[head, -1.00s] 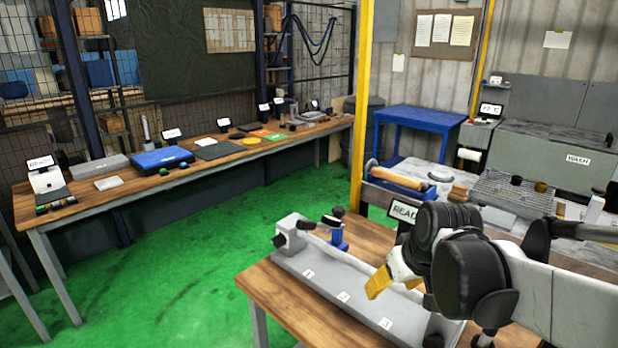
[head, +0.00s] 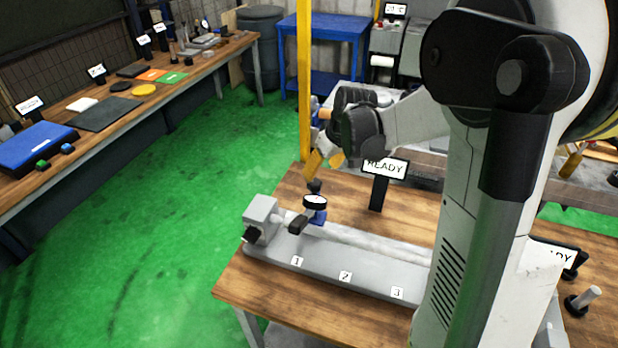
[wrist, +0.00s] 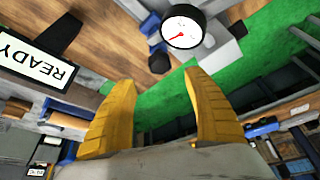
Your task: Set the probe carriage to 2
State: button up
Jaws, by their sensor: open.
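The probe carriage (head: 318,216) is a small blue block with a round dial gauge (head: 315,202) and a black knob (head: 315,186) on top. It stands at the headstock end of the grey bed (head: 320,265), behind the label 1 (head: 297,261). Labels 2 (head: 345,276) and 3 (head: 397,293) lie farther right. My gripper (head: 318,164), with yellow fingers, is open and empty, just above the knob in the head view. In the wrist view the dial (wrist: 183,27) and knob (wrist: 159,62) show beyond the open fingers (wrist: 161,92), apart from them.
A grey headstock (head: 262,217) with a dark lever stands left of the carriage. A READY sign (head: 385,168) stands behind the bed and also shows in the wrist view (wrist: 38,60). My arm hides the bed's right end. Clear wooden tabletop lies behind the carriage.

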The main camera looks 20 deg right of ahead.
aim_at(315, 182)
jog(key=b+x, duration=0.1)
jog(key=x, duration=0.7)
jog(key=shift+w+a+f+b, duration=0.1)
jog(key=shift+b, duration=0.2)
grip_shut()
